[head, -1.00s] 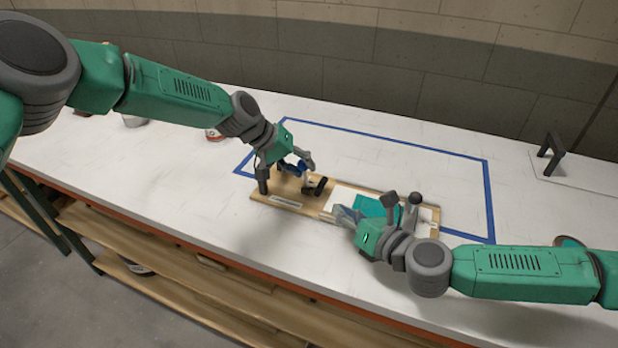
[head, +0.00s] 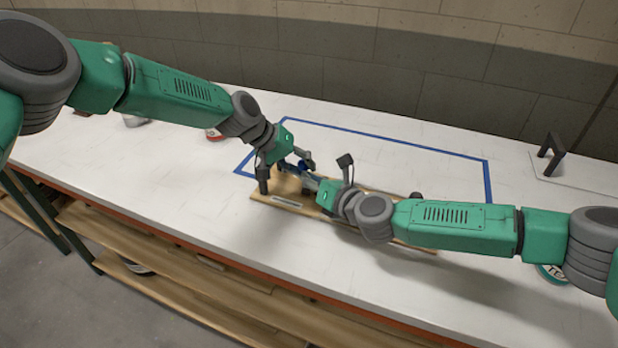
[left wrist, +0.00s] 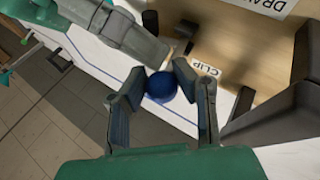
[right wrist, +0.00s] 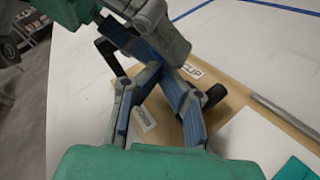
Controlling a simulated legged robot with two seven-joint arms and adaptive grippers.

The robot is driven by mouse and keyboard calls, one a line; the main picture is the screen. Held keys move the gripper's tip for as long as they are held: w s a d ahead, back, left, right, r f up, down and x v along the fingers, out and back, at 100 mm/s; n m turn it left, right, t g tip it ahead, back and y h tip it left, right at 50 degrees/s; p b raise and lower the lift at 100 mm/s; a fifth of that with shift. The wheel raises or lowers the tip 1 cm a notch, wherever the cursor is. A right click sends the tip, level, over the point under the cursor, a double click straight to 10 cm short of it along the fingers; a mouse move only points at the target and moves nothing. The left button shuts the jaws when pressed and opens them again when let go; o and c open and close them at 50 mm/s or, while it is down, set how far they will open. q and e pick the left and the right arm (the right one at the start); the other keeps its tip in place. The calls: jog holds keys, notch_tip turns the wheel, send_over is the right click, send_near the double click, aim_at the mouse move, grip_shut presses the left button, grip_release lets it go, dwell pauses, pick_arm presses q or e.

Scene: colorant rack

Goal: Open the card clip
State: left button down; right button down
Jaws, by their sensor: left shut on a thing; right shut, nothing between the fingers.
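The wooden board (head: 310,210) lies on the white table, partly hidden by both arms. A CLIP label shows on it in the left wrist view (left wrist: 206,68) and the right wrist view (right wrist: 191,71). My left gripper (head: 285,174) is over the board's left end, shut on a round blue knob (left wrist: 161,86); the knob sits between its fingers in the left wrist view. My right gripper (head: 308,182) is shut and empty, its fingertips close beside the left gripper, low over the board. The clip itself is mostly hidden behind the fingers.
A dark cylindrical peg (right wrist: 214,95) stands beside the label. A black bracket (head: 551,155) stands far right. A can (head: 213,134) stands behind the left arm.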

pick_arm(q)
jog(key=shift+s+f, duration=0.25)
jog(key=shift+f, duration=0.05)
